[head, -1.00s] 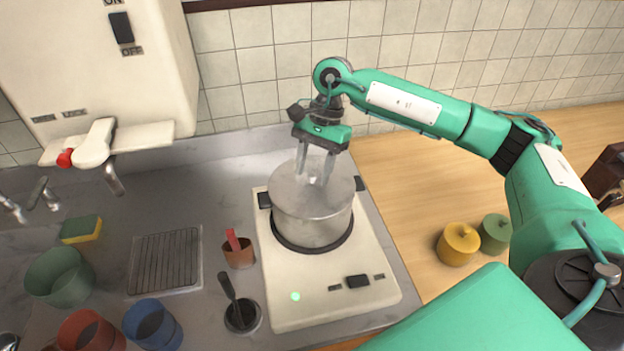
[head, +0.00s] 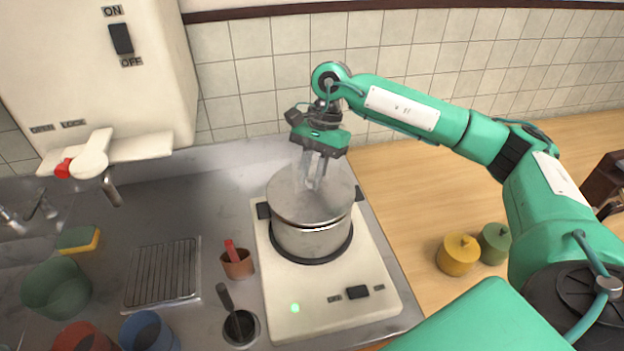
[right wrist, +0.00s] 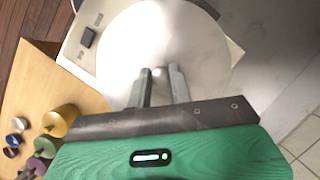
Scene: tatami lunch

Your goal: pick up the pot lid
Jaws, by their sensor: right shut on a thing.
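The pot lid (head: 335,205) is a round grey metal disc over the grey pot (head: 312,243). A thin bright and dark line shows between lid and pot at the front, so the lid looks slightly raised there. My right gripper (head: 314,184) points down from above and is shut on the lid's small knob, which its fingers mostly hide. In the right wrist view the two fingers (right wrist: 160,76) close around the knob at the middle of the pale lid (right wrist: 190,35). My left gripper is not in view.
The pot stands on a cream cooker (head: 335,308). A brown cup (head: 238,268), a black pot with a handle (head: 241,328) and a wire rack (head: 162,275) lie to its left. Yellow (head: 458,256) and green (head: 494,245) canisters stand right. Tiled wall behind.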

